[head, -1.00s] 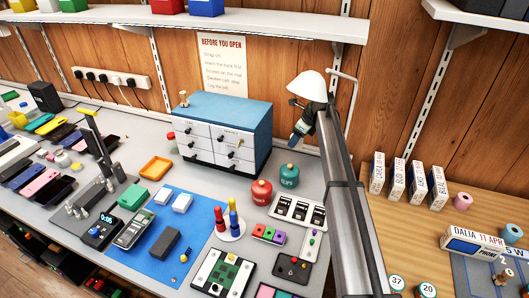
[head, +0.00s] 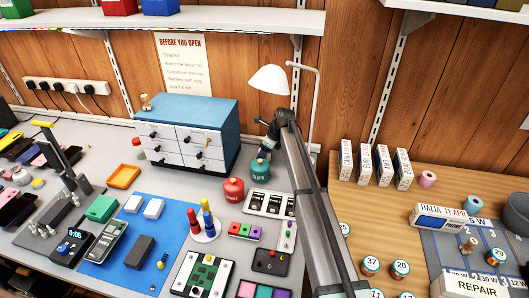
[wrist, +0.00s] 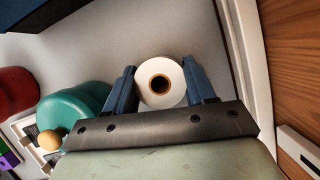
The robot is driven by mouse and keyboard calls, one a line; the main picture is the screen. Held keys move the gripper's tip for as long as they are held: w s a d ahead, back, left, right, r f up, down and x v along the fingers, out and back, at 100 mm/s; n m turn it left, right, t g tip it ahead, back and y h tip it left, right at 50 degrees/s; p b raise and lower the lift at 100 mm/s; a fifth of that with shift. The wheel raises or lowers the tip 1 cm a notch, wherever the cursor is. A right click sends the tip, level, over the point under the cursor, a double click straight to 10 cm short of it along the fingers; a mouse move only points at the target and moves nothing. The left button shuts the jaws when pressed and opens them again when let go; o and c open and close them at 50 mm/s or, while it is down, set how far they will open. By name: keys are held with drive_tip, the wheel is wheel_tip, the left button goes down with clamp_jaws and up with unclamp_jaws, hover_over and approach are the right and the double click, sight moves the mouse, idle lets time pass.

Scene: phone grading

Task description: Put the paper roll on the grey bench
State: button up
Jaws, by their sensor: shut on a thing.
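A white paper roll (wrist: 145,76) with a dark core hole stands between the two blue fingers of my gripper (wrist: 160,80), seen end-on in the wrist view. My gripper is shut on it. The roll is over the grey bench (wrist: 110,55), just beyond a teal jar; I cannot tell whether it touches the surface. In the head view the grey bench (head: 100,128) runs across the left and middle. The roll is not distinguishable there.
A blue-topped drawer unit (head: 190,110), a white lamp (head: 268,80), a teal jar (head: 260,169) and a red jar (head: 233,190) stand close to my gripper. A wooden table (head: 350,200) with boxes and a pink roll (head: 427,179) lies to the right.

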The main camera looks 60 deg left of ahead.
drive_tip(key=shift+f, duration=0.15)
drive_tip(key=o, duration=1.1)
drive_tip(key=shift+c, duration=0.2)
drive_tip(key=v, duration=1.2)
